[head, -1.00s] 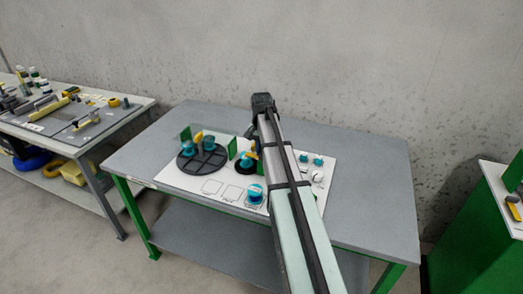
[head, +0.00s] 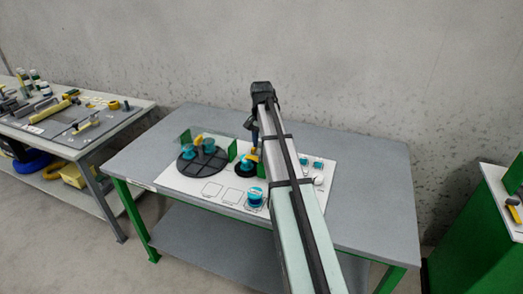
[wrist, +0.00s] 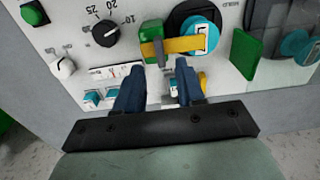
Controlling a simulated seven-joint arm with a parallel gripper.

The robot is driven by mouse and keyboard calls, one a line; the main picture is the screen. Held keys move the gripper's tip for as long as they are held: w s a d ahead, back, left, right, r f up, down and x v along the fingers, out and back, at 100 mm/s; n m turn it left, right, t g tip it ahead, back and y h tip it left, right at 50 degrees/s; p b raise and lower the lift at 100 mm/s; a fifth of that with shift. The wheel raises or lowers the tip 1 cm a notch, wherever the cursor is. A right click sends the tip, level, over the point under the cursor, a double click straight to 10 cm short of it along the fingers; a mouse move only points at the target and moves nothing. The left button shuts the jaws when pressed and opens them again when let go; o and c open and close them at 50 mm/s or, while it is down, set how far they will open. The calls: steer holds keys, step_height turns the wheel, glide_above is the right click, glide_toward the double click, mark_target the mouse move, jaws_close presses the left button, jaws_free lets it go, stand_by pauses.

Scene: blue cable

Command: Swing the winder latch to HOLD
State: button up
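The winder latch is a yellow bar (wrist: 184,45) with a green block (wrist: 152,36) at its left end in the wrist view. The bar lies sideways, its right end over a black disc (wrist: 185,17) with a small white label window. In the head view the yellow latch (head: 253,156) shows beside my arm. My gripper (wrist: 158,66) has two blue fingers, spread apart, just short of the latch with a grey pin between their tips. Nothing is held. Contact with the latch cannot be told.
A black round tray (head: 202,160) with teal spools stands on the white panel (head: 190,187), between green plates. A teal spool (head: 255,196) sits near the front edge. A black dial (wrist: 104,33) and a white knob (wrist: 62,67) are left in the wrist view. The table's back is clear.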

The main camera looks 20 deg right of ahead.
step_height(320, 180, up, 9)
steer(key=shift+f, duration=0.15)
stand_by(0.6)
